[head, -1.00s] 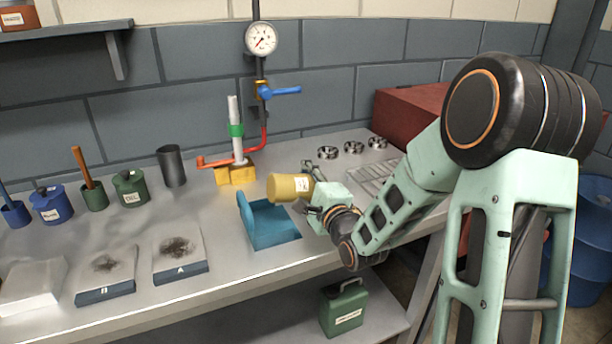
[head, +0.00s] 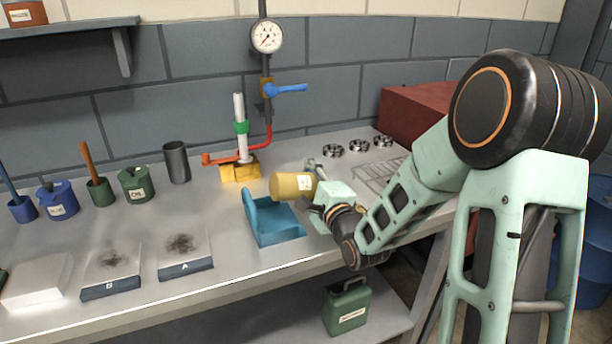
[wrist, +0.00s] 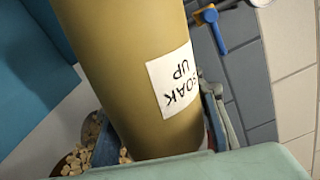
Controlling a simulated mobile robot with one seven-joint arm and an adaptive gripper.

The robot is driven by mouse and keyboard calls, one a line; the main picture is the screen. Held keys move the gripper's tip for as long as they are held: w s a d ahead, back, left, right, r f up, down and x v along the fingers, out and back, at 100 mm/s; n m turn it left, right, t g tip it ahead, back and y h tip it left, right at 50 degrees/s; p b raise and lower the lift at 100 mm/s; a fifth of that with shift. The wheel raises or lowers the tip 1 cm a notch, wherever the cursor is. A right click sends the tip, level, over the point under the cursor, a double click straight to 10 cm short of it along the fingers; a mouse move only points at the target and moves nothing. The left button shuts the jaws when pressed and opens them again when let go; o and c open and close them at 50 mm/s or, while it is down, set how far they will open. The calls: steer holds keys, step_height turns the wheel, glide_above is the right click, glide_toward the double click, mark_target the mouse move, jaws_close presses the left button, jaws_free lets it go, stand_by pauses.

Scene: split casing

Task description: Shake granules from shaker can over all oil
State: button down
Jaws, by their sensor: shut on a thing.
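The shaker can (head: 290,187) is mustard yellow with a white label and lies tipped on its side in my gripper (head: 316,190), above the bench. In the wrist view the can (wrist: 130,70) fills the middle, and its label reads "SOAK UP". My gripper is shut on the can; its fingers are partly hidden. Tan granules (wrist: 75,160) show at the lower left of the wrist view. A blue open tray (head: 276,232) with a raised left wall is just below and left of the can.
Two blocks with dark smudges, A (head: 186,268) and B (head: 110,287), lie at the left front. Blue and green pots, a grey cup (head: 176,162) and a yellow-based pipe stand (head: 240,172) stand behind. Several metal rings and a red box (head: 420,105) are at the back right.

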steer(key=shift+s+d+r, duration=0.1)
steer(key=shift+s+d, duration=0.05)
steer(key=shift+s, duration=0.45)
steer(key=shift+w, duration=0.6)
step_height(320, 180, up, 16)
steer(key=n+b, duration=0.4)
steer(key=n, duration=1.6)
steer(key=shift+n+b, duration=0.3)
